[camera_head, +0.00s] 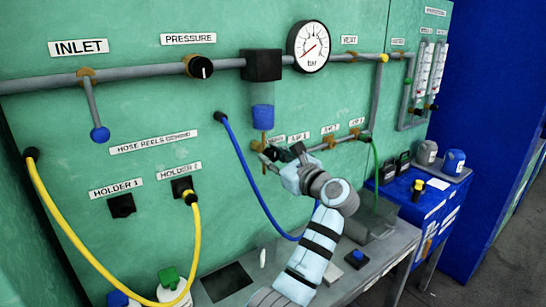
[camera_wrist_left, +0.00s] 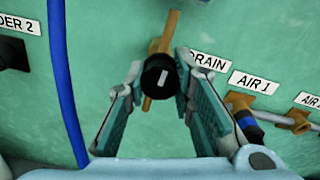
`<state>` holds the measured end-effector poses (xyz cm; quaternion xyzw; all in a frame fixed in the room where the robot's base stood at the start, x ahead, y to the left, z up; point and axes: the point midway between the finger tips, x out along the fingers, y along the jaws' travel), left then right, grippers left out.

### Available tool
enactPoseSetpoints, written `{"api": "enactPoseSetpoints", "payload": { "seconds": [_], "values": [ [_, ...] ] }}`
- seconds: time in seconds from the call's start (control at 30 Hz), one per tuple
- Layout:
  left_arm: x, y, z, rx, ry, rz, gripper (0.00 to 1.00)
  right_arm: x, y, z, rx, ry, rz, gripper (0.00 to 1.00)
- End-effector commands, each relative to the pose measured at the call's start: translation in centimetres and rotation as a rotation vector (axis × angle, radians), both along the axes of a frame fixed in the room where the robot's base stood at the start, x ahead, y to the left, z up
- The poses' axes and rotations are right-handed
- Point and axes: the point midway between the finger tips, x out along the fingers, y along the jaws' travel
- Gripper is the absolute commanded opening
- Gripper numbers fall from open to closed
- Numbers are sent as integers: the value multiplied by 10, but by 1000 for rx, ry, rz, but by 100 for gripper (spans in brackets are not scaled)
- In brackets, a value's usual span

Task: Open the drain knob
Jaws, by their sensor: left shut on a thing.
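The drain knob (camera_wrist_left: 155,79) is a round black knob with a white pointer mark, on a brass fitting with a vertical brass pipe (camera_wrist_left: 171,30). The pointer looks close to upright, slightly tilted. The DRAIN label (camera_wrist_left: 208,61) is to its right. My left gripper (camera_wrist_left: 160,70) has one finger on each side of the knob and is shut on it. In the head view my left gripper (camera_head: 279,158) is at the panel, below the filter bowl (camera_head: 263,105) with blue at its bottom. There the gripper largely hides the knob. My right gripper is not in view.
A blue hose (camera_head: 240,165) hangs left of my gripper. Brass AIR outlets (camera_head: 330,142) and a green hose (camera_head: 376,160) are to the right. The pressure gauge (camera_head: 309,46) is above. A grey bench (camera_head: 375,250) stands below.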

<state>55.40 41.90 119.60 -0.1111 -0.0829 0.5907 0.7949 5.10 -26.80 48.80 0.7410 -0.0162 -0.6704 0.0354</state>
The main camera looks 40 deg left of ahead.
Motion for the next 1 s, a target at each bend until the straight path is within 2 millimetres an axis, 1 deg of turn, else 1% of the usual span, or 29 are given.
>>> {"api": "enactPoseSetpoints", "payload": {
  "seconds": [0.27, 0.47, 1.0],
  "values": [
    [-1, 0, 3, 44, 141, 0, 0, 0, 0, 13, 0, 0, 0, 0],
    [-1, 1, 4, 95, 309, 2, 0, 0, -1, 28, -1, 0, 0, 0],
    [-3, 1, 7, 243, 802, 2, 0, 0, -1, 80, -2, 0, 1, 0]
  ]
}}
